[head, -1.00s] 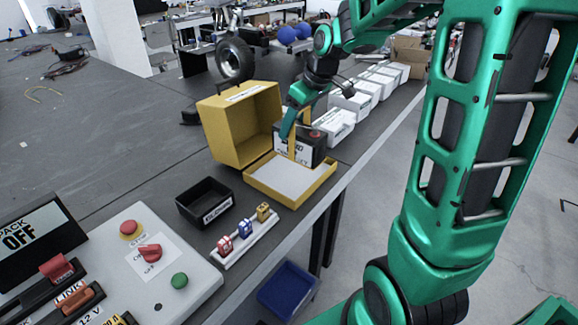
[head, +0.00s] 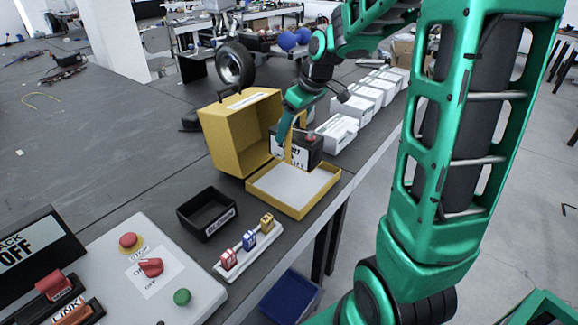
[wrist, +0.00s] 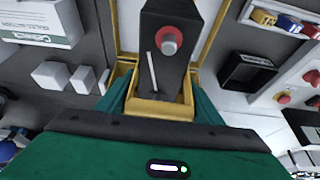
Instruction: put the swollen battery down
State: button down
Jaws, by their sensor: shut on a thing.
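My gripper (head: 288,138) is shut on the swollen battery (head: 308,150), a black block with a white label. In the head view the battery is over the back part of the shallow yellow tray (head: 262,198) with its pale lining. I cannot tell whether its underside touches the lining. In the wrist view the battery (wrist: 178,22) shows a dark top with a red and grey round terminal, and yellow parts border its near end. The fingertips are mostly hidden.
The yellow box's upright part (head: 226,140) stands close left of the battery. A small black bin (head: 208,212) and a rack of coloured pieces (head: 250,243) lie nearer. White boxes (head: 338,133) line the bench behind. A control panel (head: 150,262) is at front left.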

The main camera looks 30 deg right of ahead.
aim_at(301, 135)
jog(key=shift+f, duration=4.65)
jog(key=c, duration=0.5)
grip_release()
jog(key=shift+f, duration=0.15)
jog(key=shift+c, duration=0.2)
jog(key=v, duration=1.2)
jog(key=s+f+m+g+h, duration=0.1)
jog(key=s+f+m+g, duration=0.2)
jog(key=s+m, duration=0.7)
jog(key=s+g, duration=0.1)
jog(key=s, duration=1.7)
jog(key=shift+s+d+m+h, duration=0.15)
jog(key=shift+d+m+h, duration=0.15)
jog(key=shift+m, duration=0.1)
